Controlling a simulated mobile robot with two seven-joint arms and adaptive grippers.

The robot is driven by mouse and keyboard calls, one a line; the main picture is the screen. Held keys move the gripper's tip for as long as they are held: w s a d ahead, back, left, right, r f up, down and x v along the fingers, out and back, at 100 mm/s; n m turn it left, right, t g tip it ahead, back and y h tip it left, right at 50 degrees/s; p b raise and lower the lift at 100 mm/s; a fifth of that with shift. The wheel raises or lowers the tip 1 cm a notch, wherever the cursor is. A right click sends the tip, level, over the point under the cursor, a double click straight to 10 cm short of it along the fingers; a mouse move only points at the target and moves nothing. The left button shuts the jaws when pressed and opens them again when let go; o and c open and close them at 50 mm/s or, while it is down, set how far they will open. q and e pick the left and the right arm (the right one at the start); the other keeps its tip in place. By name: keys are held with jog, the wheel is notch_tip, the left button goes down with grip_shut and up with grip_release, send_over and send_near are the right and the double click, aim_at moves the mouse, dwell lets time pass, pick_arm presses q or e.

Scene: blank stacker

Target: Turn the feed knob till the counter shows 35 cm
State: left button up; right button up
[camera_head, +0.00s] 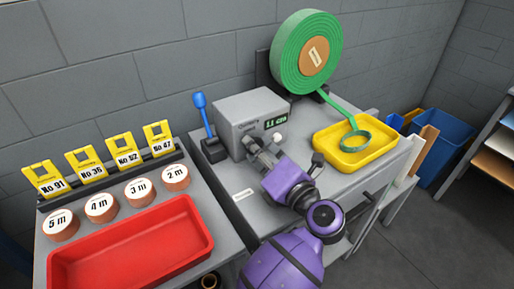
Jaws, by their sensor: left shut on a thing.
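The grey feed box (240,112) stands on the bench against the wall. Its small green-lit counter (276,122) seems to read 11 cm, though the digits are small. My left gripper (254,146), on a purple arm, reaches the front of the box below the counter. It is shut on what appears to be the feed knob, which its fingers mostly hide. A pale round part (279,137) shows just right of the fingers. A green strip runs from the big green roll (303,52) to a loop in the yellow tray (326,143). My right gripper is not in view.
A blue-handled lever (200,115) stands left of the box. On the left bench are a red tray (130,250), several labelled rolls and yellow number cards (160,136). A blue bin (448,142) stands at the right.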

pick_arm(q)
jog(key=shift+a+r, duration=0.1)
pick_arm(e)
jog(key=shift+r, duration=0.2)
pick_arm(q)
jog(key=m+p, duration=0.2)
jog(key=p, duration=0.1)
jog(key=shift+r, duration=0.25)
jog(key=m+p, duration=0.2)
jog(key=p, duration=0.1)
jog(key=shift+m, duration=0.3)
jog(key=shift+w+m+p, duration=0.1)
jog(key=shift+m+p, duration=0.45)
jog(key=shift+m, duration=0.05)
jog(key=shift+m+p, duration=0.45)
jog(key=shift+m, duration=0.05)
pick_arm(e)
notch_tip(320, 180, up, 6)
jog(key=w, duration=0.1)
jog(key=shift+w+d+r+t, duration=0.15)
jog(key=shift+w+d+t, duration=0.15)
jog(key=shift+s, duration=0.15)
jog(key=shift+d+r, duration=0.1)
pick_arm(q)
jog(key=o, duration=1.1)
jog(key=shift+f, duration=0.15)
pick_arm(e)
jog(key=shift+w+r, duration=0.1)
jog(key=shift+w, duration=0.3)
